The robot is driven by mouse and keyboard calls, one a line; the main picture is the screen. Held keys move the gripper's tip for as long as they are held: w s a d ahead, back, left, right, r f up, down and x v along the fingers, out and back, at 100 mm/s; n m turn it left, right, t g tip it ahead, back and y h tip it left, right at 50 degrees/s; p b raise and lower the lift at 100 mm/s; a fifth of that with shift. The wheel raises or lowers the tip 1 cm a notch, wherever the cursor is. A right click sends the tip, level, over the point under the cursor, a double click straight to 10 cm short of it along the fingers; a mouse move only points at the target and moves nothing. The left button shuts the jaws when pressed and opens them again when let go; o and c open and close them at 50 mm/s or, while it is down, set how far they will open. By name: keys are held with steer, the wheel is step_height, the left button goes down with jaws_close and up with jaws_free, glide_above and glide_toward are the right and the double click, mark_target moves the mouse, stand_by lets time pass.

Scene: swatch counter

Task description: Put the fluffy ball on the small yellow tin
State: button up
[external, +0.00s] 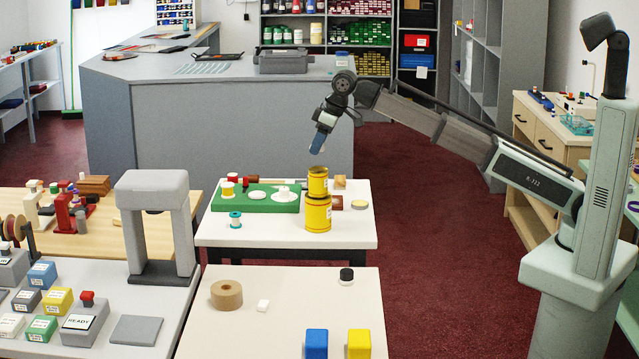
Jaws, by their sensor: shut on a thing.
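The small yellow tin (318,181) stands upright on top of a larger yellow tin (318,214) on the white table. My gripper (318,146) points down, slightly tilted, above the small tin with a visible gap. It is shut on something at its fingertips. A small blue shape shows there, which I take for the fluffy ball, but it is too small to make out its texture or to separate it clearly from the fingers. No other fluffy ball is clear in view.
A green board (256,197) with white pieces lies left of the tins. A teal spool (235,219) stands in front of it. A grey arch (152,190) rises farther left. The front table holds a tape roll (226,294), a blue block (316,344) and a yellow block (359,344).

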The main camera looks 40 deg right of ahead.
mark_target(318, 170)
steer(key=shift+f, duration=2.45)
steer(key=o, duration=1)
steer(key=shift+f, duration=0.1)
steer(key=v, duration=1.2)
